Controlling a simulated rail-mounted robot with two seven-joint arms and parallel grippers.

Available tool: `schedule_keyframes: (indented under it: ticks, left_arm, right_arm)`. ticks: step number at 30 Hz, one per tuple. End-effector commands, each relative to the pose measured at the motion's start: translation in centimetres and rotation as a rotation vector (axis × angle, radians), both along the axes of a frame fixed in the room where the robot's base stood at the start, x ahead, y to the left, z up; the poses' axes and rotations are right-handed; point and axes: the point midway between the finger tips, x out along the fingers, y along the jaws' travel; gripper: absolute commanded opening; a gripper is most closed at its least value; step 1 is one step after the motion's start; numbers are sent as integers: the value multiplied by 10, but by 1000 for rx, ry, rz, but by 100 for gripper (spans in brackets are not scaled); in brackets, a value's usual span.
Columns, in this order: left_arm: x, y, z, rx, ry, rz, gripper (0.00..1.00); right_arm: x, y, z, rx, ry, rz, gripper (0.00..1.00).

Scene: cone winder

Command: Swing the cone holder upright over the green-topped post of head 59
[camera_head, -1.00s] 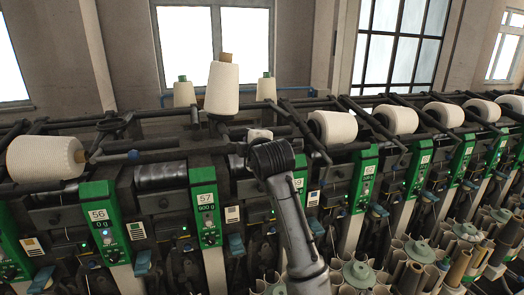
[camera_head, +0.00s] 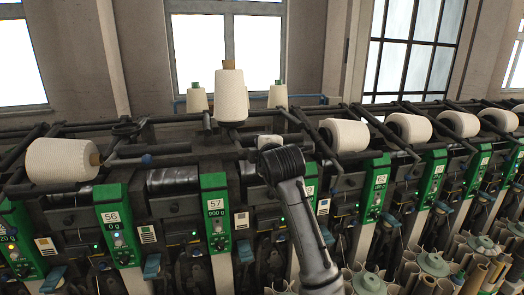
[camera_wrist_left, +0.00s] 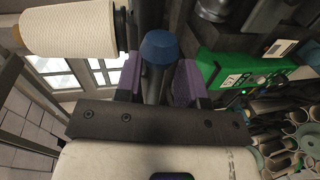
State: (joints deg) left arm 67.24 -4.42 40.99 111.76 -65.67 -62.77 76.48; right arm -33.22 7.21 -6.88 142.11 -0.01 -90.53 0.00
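The white cone (camera_head: 231,98) with a brown core stands about upright on its cone holder, above the rail between two cones with green tops (camera_head: 197,99) (camera_head: 278,97) behind it. In the left wrist view the cone (camera_wrist_left: 70,29) lies sideways because that view is turned. The holder's blue-tipped handle (camera_wrist_left: 160,50) is between the purple fingers of my left gripper (camera_wrist_left: 160,88), which look shut on it. In the head view my arm hides the fingers and handle. A panel partly hidden by my arm seems to read 59 (camera_head: 309,188). My right gripper is not in view.
Panels 56 (camera_head: 116,225) and 57 (camera_head: 215,212) stand left of my arm. Other cones lie on their holders, one at left (camera_head: 62,160) and one at right (camera_head: 345,135). Dark bars run along the machine's top. Cones and tubes fill the lower right.

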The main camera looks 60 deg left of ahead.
Motion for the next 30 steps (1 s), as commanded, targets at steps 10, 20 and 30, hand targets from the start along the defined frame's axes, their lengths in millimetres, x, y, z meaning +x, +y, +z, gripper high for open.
schedule_keyframes:
  ticks: [10,20,30]
  left_arm:
    - [0,-6,1,0,0,-1,37]
    - [-11,-62,11,-1,-2,-5,37]
    - [-22,-115,23,0,-1,-3,37]
  right_arm:
    - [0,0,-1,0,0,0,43]
    - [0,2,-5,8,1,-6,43]
    - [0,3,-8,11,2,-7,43]
